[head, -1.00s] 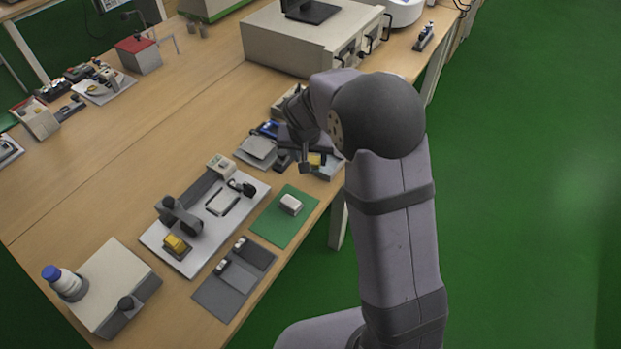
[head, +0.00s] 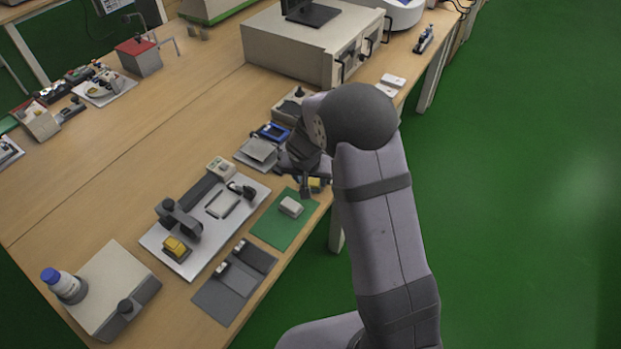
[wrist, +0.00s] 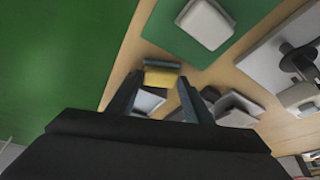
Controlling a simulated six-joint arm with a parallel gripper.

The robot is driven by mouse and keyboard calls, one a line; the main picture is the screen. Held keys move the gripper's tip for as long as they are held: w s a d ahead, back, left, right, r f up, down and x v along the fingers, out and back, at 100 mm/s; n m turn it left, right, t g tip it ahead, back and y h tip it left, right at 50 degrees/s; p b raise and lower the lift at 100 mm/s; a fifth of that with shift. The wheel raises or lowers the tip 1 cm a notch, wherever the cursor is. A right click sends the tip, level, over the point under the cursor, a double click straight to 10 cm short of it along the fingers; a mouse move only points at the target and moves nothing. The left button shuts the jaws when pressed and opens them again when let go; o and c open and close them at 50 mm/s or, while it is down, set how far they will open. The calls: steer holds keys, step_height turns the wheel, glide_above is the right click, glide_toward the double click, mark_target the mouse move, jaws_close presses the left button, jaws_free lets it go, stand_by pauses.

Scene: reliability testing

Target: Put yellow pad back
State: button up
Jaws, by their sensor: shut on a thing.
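My gripper (head: 308,186) is shut on a small yellow pad (head: 315,183) with a dark part on it. In the wrist view the yellow pad (wrist: 159,78) sits between the two fingertips (wrist: 160,84). The gripper is above the bench near the far right corner of the green mat (head: 270,228). My arm and gripper hide part of the bench behind the pad. Another yellow block (head: 175,246) sits at the near end of the white base plate of a fixture (head: 215,220).
A white block (head: 291,207) lies on the green mat. A grey two-part tray (head: 228,292) lies nearer, by the bench edge. Grey trays and a blue device (head: 272,131) stand behind the gripper. A large beige box (head: 300,45) stands farther back. Green floor lies to the right.

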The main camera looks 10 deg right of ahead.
steer(key=shift+f, duration=0.15)
steer(key=o, duration=0.7)
steer(key=shift+c, duration=0.2)
steer(key=shift+r, duration=0.5)
steer(key=v, duration=1.1)
steer(key=s+d+f+n+g+y, duration=0.1)
steer(key=s+n+g, duration=0.1)
steer(key=s, duration=1)
steer(key=s+d+f+n+g, duration=0.1)
steer(key=s+n+g, duration=0.1)
steer(key=s, duration=1)
steer(key=shift+s+f+y, duration=0.25)
steer(key=shift+y, duration=0.15)
